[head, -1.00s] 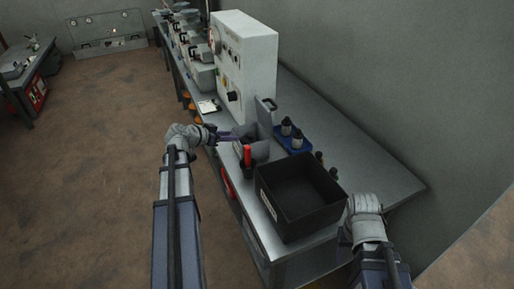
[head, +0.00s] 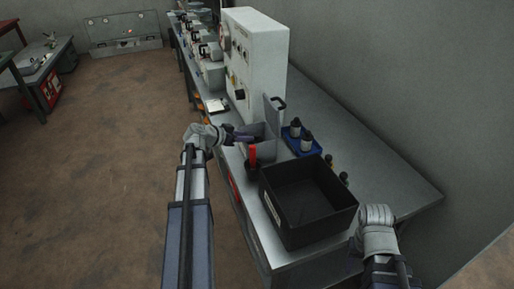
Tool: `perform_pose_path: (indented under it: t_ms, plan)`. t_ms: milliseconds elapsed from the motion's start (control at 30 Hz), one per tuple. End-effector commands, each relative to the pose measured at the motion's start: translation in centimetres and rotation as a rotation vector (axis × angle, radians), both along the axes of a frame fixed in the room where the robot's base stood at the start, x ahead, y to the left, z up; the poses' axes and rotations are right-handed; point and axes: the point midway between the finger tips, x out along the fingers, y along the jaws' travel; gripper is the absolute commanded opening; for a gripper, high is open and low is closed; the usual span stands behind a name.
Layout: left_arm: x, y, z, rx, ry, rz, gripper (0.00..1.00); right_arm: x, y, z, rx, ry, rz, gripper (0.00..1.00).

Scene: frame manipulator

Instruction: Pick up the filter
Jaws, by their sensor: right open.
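I cannot single out the filter in the head view. My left gripper (head: 241,136) reaches from the left to the front edge of a grey box with a raised lid (head: 263,131). Its fingers are small and dark against the box, and I cannot tell whether they hold anything. My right gripper (head: 357,235) is at the lower right, beside the near end of the bench and right of a black bin. It is open, though its fingers are mostly hidden by the wrist.
The open black bin (head: 307,228) stands on the near end of the grey bench (head: 395,185) and looks empty. A red-handled item (head: 252,153) stands between bin and box. A blue tray (head: 296,149) holds dark bottles. A white machine (head: 257,60) stands behind. The bench's right side is clear.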

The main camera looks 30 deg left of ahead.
Motion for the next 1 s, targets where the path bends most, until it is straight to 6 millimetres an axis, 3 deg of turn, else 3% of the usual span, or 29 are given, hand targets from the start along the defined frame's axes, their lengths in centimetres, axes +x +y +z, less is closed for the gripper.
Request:
perform_pose_path:
  t_ms: [333, 600, 900, 1000]
  plan:
    - [4.0, -1.1, -2.2, 0.0, 0.0, -0.002, 0.36, 0.0, 0.0, -2.2, 0.0, 0.0, 0.0, 0.5]
    - [4.3, -1.3, -2.2, 0.0, 0.0, -0.001, 0.36, 0.0, 0.0, -2.2, 0.0, 0.0, 0.0, 0.5]
    - [4.3, -1.3, -2.2, 0.0, 0.0, -0.001, 0.03, 0.0, 0.0, -2.2, 0.0, 0.0, 0.0, 0.5]
    - [4.2, -1.2, -2.2, 0.0, 0.0, -0.001, 0.0, 0.0, 0.0, -2.2, 0.0, 0.0, 0.0, 0.5]
